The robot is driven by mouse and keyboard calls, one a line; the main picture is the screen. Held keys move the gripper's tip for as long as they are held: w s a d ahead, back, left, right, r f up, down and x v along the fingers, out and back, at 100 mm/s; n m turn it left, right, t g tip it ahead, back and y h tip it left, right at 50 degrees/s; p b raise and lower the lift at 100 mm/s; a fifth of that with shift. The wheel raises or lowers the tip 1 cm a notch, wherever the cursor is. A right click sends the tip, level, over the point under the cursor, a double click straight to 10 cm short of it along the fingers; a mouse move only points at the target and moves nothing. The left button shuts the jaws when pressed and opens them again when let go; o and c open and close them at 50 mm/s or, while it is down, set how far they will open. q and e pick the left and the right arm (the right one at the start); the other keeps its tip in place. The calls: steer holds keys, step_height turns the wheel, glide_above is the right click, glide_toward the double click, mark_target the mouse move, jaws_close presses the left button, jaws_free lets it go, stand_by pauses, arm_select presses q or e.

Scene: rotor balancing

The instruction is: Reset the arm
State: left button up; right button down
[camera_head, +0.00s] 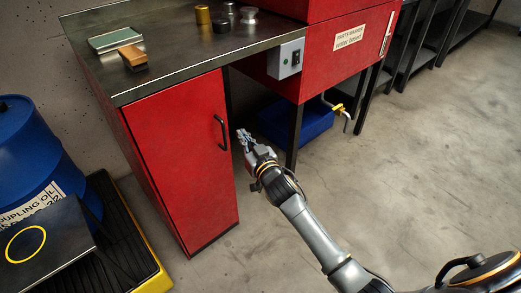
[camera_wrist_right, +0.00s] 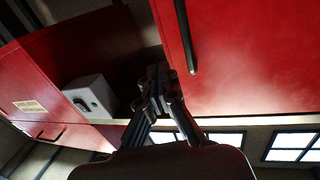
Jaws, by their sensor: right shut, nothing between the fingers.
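My right arm comes in from the lower right in the head view. Its right gripper (camera_head: 243,137) is shut and empty, in front of the red cabinet door (camera_head: 180,150), near the right side of the black door handle (camera_head: 221,132). The cabinet door looks closed. In the right wrist view the shut fingers (camera_wrist_right: 158,88) point up beside the red door (camera_wrist_right: 240,60), and the handle (camera_wrist_right: 187,35) shows just above them. The fingers appear apart from the handle. My left gripper is not in view.
A grey switch box (camera_head: 286,59) and blue bin (camera_head: 305,122) are near the red washer (camera_head: 345,45). A blue drum (camera_head: 30,150) stands left. Open floor lies right.

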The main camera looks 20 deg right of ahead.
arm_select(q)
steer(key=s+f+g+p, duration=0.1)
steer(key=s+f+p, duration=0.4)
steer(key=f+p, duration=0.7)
arm_select(e)
steer(key=s+d+f+g+h, duration=0.1)
steer(key=s+f+g, duration=0.4)
steer(key=s+f, duration=0.8)
steer(key=s+d+f+g, duration=0.1)
steer(key=s+f+g, duration=0.6)
steer(key=s, duration=0.9)
steer(key=s+d+f+g+h, duration=0.1)
steer(key=s+f+g, duration=0.3)
steer(key=s+f, duration=0.95)
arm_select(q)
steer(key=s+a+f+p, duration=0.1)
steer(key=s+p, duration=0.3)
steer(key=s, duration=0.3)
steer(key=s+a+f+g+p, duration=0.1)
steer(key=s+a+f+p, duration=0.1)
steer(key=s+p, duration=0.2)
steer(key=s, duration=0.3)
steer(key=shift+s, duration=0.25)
arm_select(e)
steer(key=s+d+n, duration=0.1)
steer(key=s+d, duration=0.1)
steer(key=s, duration=1.3)
steer(key=shift+s+f+g, duration=0.15)
steer(key=shift+f+g, duration=0.25)
steer(key=shift+f, duration=0.05)
